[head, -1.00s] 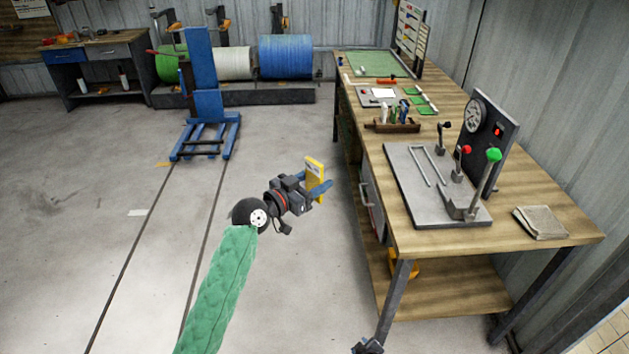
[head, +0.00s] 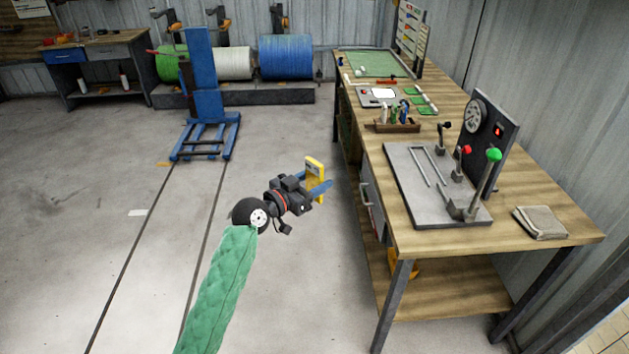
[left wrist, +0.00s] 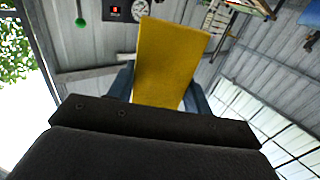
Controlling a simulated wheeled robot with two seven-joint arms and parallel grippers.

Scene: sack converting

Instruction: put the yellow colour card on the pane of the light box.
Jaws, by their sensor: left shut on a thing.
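The yellow colour card (head: 314,170) is upright between the blue fingers of my left gripper (head: 318,188), in the air left of the workbench. In the left wrist view the yellow card (left wrist: 168,62) stands up from between the fingers and fills the middle. My left gripper is shut on it. The light box (head: 364,97), a grey box with a bright white pane (head: 383,93), lies on the far half of the bench, beyond the gripper and to its right. My right gripper is out of view.
The wooden workbench (head: 412,160) carries a lever panel (head: 425,190), a rack of upright tools (head: 392,126), green cards (head: 426,111), a green mat (head: 372,62) and a folded cloth (head: 541,222). A blue lift (head: 204,90) stands left. The floor between is clear.

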